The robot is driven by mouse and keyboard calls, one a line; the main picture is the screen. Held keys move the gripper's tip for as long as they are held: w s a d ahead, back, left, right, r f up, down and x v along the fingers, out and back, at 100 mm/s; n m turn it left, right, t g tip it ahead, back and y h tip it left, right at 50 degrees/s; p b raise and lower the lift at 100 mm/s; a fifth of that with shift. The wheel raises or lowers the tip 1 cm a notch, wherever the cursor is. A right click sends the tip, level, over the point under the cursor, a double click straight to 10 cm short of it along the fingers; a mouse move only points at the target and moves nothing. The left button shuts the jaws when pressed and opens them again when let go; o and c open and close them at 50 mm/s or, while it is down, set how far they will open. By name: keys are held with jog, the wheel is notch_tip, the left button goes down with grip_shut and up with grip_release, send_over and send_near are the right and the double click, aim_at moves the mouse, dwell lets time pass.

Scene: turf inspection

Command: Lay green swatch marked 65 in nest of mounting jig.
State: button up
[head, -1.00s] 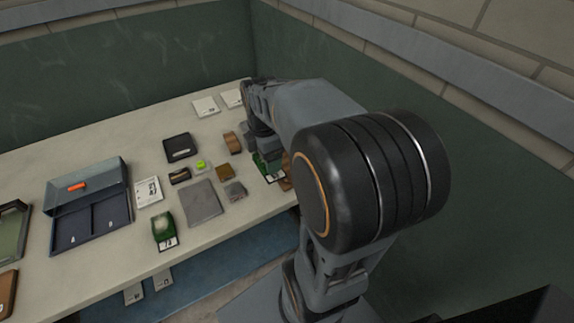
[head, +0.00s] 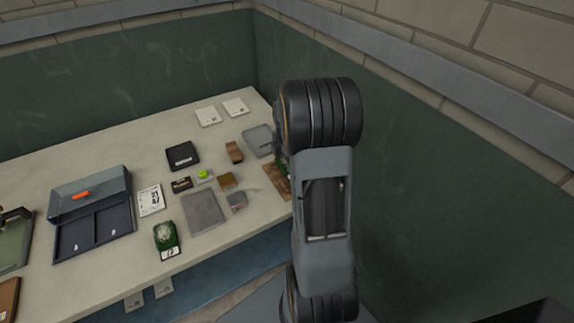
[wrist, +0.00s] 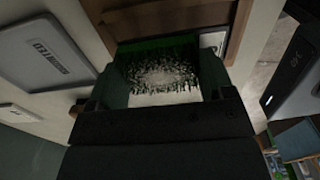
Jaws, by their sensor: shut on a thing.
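My gripper (wrist: 165,88) is shut on a green swatch (wrist: 162,72), with a finger on each side. The swatch has green pile with a pale, worn-looking middle. Part of a white label shows at its far right corner, but the number cannot be read. A brown wooden frame, which looks like the mounting jig (wrist: 175,17), lies just beyond the swatch in the wrist view. In the head view the jig (head: 274,178) is at the bench's right end, partly hidden by my arm. I cannot tell whether the swatch touches it.
A second green swatch (head: 164,236) with a white label lies at the front of the bench. A grey plate (head: 203,211), small blocks, a black box (head: 182,156) and a blue-grey two-bay tray (head: 127,216) stand left of the jig. A grey slab (head: 257,139) lies behind it.

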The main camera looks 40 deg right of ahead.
jog(key=shift+f, duration=1.5)
jog(key=shift+f, duration=0.15)
jog(key=o, duration=0.9)
jog(key=shift+s, duration=0.1)
jog(key=shift+o, duration=0.2)
